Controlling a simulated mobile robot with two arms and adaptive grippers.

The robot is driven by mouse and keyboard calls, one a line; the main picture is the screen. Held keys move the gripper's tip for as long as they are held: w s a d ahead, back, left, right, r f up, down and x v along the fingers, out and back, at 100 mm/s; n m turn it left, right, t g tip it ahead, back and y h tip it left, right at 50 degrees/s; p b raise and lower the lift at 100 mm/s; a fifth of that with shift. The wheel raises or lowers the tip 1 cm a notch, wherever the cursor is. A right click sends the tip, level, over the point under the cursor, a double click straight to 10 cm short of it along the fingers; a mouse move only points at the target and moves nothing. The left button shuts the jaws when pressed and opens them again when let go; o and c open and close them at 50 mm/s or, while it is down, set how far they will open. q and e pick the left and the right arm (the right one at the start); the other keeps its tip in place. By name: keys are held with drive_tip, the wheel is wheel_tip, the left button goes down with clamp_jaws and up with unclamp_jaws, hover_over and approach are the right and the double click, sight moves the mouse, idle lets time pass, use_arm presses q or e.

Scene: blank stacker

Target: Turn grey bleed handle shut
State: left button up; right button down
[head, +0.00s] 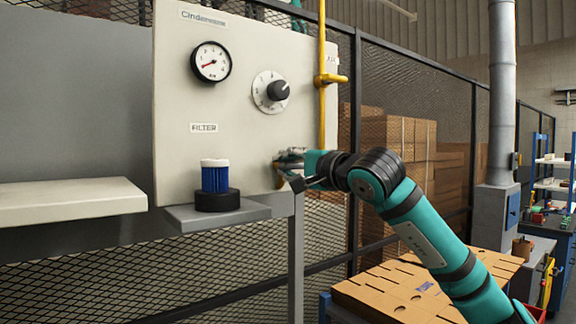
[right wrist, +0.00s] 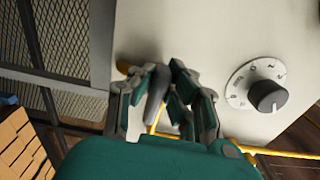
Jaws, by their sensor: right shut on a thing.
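My right gripper (head: 288,167) is at the lower right of the pale panel (head: 245,110) in the head view. In the right wrist view the gripper (right wrist: 158,85) has its fingers closed around the grey bleed handle (right wrist: 152,92), which is slim and runs up between them towards the panel. A bit of yellow shows beside the handle's mount. The gripper and wrist hide the handle in the head view, so its angle on the panel is hard to tell. My left gripper is not in view.
A red-needle gauge (head: 210,62) and a black knob (head: 277,90) are above on the panel. A blue filter (head: 215,176) stands on a small shelf (head: 215,214) left of the gripper. A yellow pipe (head: 322,60) runs down the panel's right edge. Flat cardboard (head: 400,290) lies below my arm.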

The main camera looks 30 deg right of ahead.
drive_tip(key=shift+f+n, duration=0.2)
drive_tip(key=shift+n, duration=0.1)
drive_tip(key=c, duration=1.3)
unclamp_jaws()
drive_tip(key=shift+r, duration=0.1)
drive_tip(key=shift+s, duration=0.2)
drive_tip(key=s, duration=1.1)
drive_tip(key=shift+s+d, duration=0.35)
drive_tip(key=shift+d, duration=0.05)
